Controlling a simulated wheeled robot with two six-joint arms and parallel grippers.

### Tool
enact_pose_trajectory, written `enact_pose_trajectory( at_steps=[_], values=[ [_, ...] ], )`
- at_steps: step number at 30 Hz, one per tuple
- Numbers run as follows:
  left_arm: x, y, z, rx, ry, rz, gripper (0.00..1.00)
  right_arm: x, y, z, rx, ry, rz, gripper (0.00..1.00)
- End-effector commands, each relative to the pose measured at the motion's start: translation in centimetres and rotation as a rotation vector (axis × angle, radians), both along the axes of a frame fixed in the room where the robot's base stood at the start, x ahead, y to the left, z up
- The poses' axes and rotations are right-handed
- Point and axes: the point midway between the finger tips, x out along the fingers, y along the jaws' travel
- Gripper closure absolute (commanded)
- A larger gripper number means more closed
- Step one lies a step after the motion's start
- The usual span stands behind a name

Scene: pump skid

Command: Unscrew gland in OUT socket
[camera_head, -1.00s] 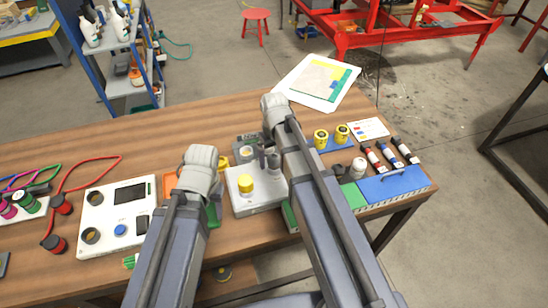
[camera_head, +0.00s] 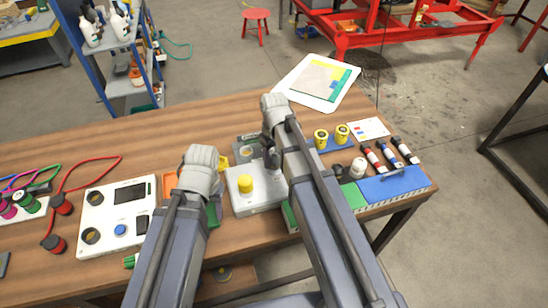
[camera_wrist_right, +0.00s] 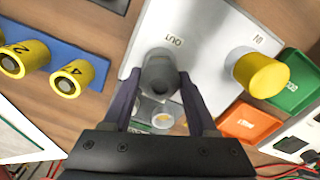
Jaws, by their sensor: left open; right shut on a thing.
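The white block (camera_head: 258,203) on the bench has sockets marked OUT and IN in the right wrist view (camera_wrist_right: 200,50). A dark grey gland (camera_wrist_right: 158,72) stands at the OUT mark. My right gripper (camera_wrist_right: 158,84) has one finger on each side of the gland and is shut on it. In the head view, my right gripper (camera_head: 272,158) is at the block's right side, partly hidden by my arm. A yellow cap (camera_head: 246,184) sits at IN. My left gripper (camera_head: 203,172) is open left of the block; its fingertips are mostly hidden behind its wrist.
Two yellow numbered caps on a blue strip (camera_head: 341,143) stand right of the block. Orange (camera_wrist_right: 245,121) and green (camera_wrist_right: 294,82) trays lie near the IN side. A white panel (camera_head: 112,215) is at left.

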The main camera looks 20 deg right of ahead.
Motion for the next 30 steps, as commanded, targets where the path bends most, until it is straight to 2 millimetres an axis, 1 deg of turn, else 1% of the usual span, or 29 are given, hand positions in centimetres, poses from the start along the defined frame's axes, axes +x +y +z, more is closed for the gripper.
enact_pose_trajectory(
  at_steps=[3,6,12,14,18,22,25,30],
  values=[
    [0.00,0.00,0.00,0.000,0.000,0.000,0.50,0.00,0.00,0.00,0.000,0.000,0.135,0.95],
    [0.00,0.00,0.00,0.000,0.000,0.000,0.50,0.00,0.00,0.00,0.000,0.000,0.206,0.95],
    [0.00,0.00,0.00,0.000,0.000,0.000,0.50,0.00,0.00,0.00,0.000,0.000,0.241,0.95],
    [0.00,0.00,0.00,0.000,0.000,0.000,0.50,0.00,0.00,0.00,0.000,0.000,0.278,0.95],
    [0.00,0.00,0.00,0.000,0.000,0.000,0.50,0.00,0.00,0.00,0.000,0.000,0.448,0.95],
    [0.00,0.00,0.00,0.000,0.000,0.000,0.50,0.01,0.00,0.00,0.000,0.000,0.577,0.95],
    [0.00,0.00,0.00,0.000,0.000,0.000,0.50,0.01,0.00,0.00,0.000,0.000,0.624,0.95],
    [0.00,0.00,0.00,0.000,0.000,0.000,0.50,0.01,0.00,0.00,0.000,0.000,0.632,0.95]
  ],
)
